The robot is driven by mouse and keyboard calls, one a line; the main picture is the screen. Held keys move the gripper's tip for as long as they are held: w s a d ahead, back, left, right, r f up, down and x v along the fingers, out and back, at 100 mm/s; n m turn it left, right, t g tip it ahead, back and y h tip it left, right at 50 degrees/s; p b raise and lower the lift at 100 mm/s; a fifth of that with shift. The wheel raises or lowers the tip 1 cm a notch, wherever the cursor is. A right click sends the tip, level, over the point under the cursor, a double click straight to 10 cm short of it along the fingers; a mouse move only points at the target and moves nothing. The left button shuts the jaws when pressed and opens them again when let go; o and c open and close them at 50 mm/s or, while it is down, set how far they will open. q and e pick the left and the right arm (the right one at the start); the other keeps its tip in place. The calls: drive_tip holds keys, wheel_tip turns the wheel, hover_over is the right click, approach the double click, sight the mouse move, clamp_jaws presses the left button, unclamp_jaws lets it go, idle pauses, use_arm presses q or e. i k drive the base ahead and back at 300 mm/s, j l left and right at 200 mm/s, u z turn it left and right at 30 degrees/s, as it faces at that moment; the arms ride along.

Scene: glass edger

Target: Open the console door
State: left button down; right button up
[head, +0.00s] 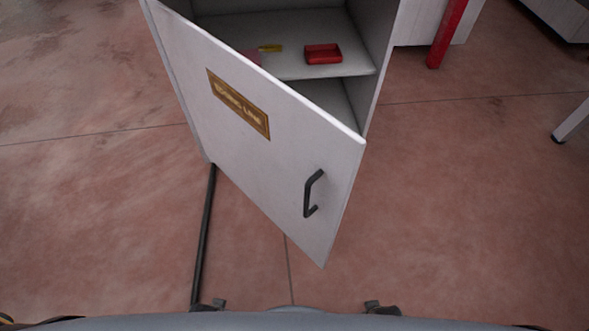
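The console door (265,165) is a white panel hinged at the left side of the white console cabinet (375,75). It stands partly open, its free edge swung out toward me and apart from the cabinet's right side. A black bar handle (311,193) sits near that free edge, with nothing touching it. A brown and gold label (238,103) is on the door's upper part. Neither gripper can be made out in the head view.
Inside the cabinet, a shelf (345,68) holds a red tray (323,54) and a small yellow item (271,48). A dark pole or cable (204,235) runs along the floor below the hinge side. A red post (447,35) stands at back right.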

sight(299, 164)
drive_tip(key=i+l+u, duration=0.1)
drive_tip(key=l+u, duration=0.35)
drive_tip(key=l, duration=0.35)
drive_tip(key=l+u, duration=0.5)
drive_tip(key=l, duration=0.55)
drive_tip(key=k+l, duration=0.15)
drive_tip(key=l, duration=0.1)
